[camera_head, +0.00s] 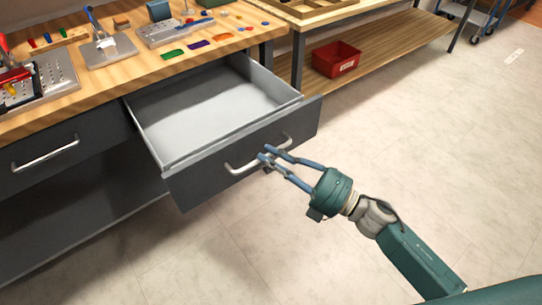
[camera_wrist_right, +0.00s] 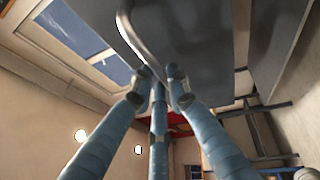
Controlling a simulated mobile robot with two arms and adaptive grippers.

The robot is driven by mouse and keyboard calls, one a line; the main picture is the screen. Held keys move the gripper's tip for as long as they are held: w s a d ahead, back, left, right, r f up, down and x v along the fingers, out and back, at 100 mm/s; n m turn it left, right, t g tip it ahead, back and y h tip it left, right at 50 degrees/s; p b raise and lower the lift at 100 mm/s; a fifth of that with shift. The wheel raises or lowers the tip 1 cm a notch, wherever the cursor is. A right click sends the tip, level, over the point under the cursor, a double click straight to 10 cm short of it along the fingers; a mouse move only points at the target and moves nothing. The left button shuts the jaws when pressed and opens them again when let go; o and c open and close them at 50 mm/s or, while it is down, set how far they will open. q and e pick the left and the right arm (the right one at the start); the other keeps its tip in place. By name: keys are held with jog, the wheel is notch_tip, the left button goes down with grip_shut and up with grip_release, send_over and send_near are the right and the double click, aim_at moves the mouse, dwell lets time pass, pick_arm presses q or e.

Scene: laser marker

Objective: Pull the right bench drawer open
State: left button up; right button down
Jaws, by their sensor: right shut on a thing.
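The right bench drawer (camera_head: 205,102) stands pulled out from under the wooden bench, and its light grey inside looks empty. Its dark front carries a silver bar handle (camera_head: 240,168). My right gripper (camera_head: 268,154) is at the right part of this handle, with its blue fingers shut on it. In the right wrist view the handle (camera_wrist_right: 132,45) runs down to the fingertips (camera_wrist_right: 160,85), and the dark drawer front fills the top. My left gripper is not in view.
A closed drawer with a silver handle (camera_head: 45,154) is at the left. The bench top (camera_head: 130,55) holds plates, tools and coloured pieces. A second bench with a red bin (camera_head: 336,60) on its lower shelf stands behind. The floor (camera_head: 430,150) at the right is clear.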

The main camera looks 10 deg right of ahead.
jog(key=c, duration=1.7)
grip_release()
jog(key=shift+w, duration=0.1)
jog(key=shift+o, duration=0.2)
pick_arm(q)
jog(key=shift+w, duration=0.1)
pick_arm(e)
jog(key=v, duration=1.2)
jog(key=shift+f, duration=0.1)
